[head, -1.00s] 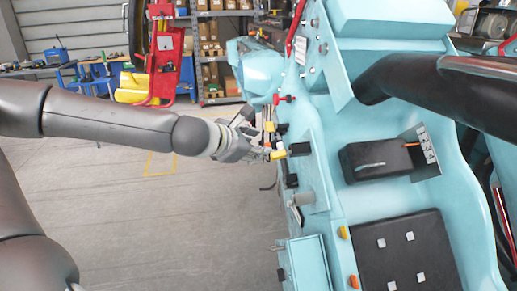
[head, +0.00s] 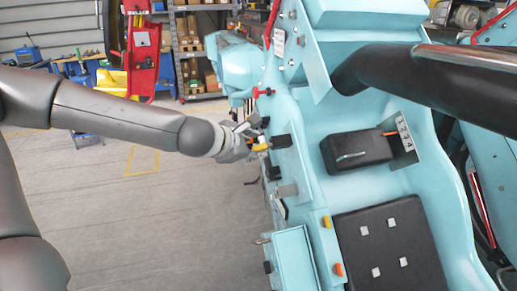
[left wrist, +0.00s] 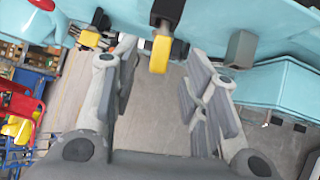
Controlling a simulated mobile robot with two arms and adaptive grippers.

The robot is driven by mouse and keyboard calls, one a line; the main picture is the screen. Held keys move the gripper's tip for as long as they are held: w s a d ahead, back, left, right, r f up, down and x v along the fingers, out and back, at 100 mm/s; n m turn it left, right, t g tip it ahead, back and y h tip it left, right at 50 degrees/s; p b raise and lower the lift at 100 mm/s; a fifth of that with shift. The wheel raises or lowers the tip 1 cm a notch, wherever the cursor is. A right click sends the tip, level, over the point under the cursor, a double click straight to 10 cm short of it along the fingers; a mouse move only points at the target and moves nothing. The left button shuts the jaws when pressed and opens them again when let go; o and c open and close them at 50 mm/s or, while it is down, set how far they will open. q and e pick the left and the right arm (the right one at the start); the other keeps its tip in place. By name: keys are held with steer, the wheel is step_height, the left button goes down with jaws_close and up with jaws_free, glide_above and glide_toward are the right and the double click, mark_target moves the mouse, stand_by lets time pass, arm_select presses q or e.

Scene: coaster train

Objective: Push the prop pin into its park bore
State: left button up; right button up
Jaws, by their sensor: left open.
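My left gripper (head: 252,143) is at the near side of the light blue machine, by a row of levers. In the left wrist view its two fingers (left wrist: 163,88) are wide apart and empty. A black lever with a yellow end (left wrist: 160,54) shows between and beyond the fingers. A second yellow-ended lever (left wrist: 89,38) is to its left, and a grey block-shaped part (left wrist: 241,49) to its right. A red handle (head: 263,92) sticks out of the machine farther up in the head view. I cannot tell which part is the prop pin, and no park bore can be made out.
The light blue machine (head: 310,165) fills the right side, with a black box (head: 355,151) and a black studded pad (head: 388,250). A light blue side box (head: 290,258) sits below the levers. Bare floor (head: 180,210) lies left of the machine. Shelves (head: 195,50) stand behind.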

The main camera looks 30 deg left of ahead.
mark_target(257, 147)
arm_select(q)
steer(key=shift+x, duration=2.35)
jaws_close()
steer(key=c, duration=0.6)
jaws_free()
jaws_close()
